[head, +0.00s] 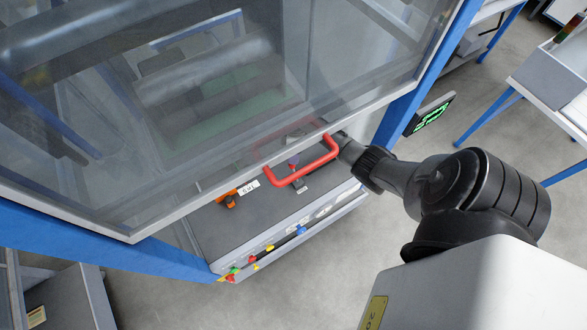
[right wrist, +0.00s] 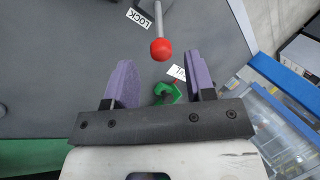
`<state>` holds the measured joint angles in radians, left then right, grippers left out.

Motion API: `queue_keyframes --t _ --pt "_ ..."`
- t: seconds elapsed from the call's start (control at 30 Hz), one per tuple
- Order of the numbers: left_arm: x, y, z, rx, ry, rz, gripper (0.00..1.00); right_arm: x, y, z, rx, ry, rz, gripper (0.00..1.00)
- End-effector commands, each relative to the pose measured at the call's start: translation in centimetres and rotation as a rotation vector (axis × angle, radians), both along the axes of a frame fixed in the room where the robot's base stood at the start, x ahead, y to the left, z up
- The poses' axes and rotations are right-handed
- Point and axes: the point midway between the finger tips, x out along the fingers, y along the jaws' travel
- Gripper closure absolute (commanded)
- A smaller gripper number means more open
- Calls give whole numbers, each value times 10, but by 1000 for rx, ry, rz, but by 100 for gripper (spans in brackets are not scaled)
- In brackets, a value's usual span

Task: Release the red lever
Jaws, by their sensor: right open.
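The red lever shows in the right wrist view as a grey rod with a red ball knob (right wrist: 161,48). It stands near a white label reading LOCK (right wrist: 138,18). My right gripper (right wrist: 160,68) has its two purple fingers wide apart. The knob is in line with the gap between the fingers, just past their tips in the picture, and nothing is gripped. My left gripper is not in view.
The clear cover (head: 200,90) with a red handle (head: 305,175) hangs over the grey machine deck (head: 225,235). An orange and black part (head: 228,197) sits on the deck. Coloured buttons (head: 235,270) line its front. A green part (right wrist: 167,93) shows between my fingers.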

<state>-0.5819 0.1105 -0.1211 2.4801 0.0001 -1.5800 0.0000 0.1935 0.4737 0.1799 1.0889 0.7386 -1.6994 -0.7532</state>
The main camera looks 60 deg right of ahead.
Motion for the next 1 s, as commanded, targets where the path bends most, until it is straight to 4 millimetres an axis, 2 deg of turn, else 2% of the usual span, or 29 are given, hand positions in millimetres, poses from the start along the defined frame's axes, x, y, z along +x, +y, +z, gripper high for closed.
queue_keyframes --t 0.2,0.4,0.6,0.93,1.0 --pt "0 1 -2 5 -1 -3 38 -6 15 -35 0 2 0 50" --pt "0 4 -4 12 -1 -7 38 -9 23 -55 -1 2 1 50" --pt "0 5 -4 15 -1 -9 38 -11 27 -63 -1 0 0 50" --pt "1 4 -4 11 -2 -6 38 -11 27 -65 -2 0 1 50" --pt "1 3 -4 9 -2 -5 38 -11 27 -65 -2 0 0 57"
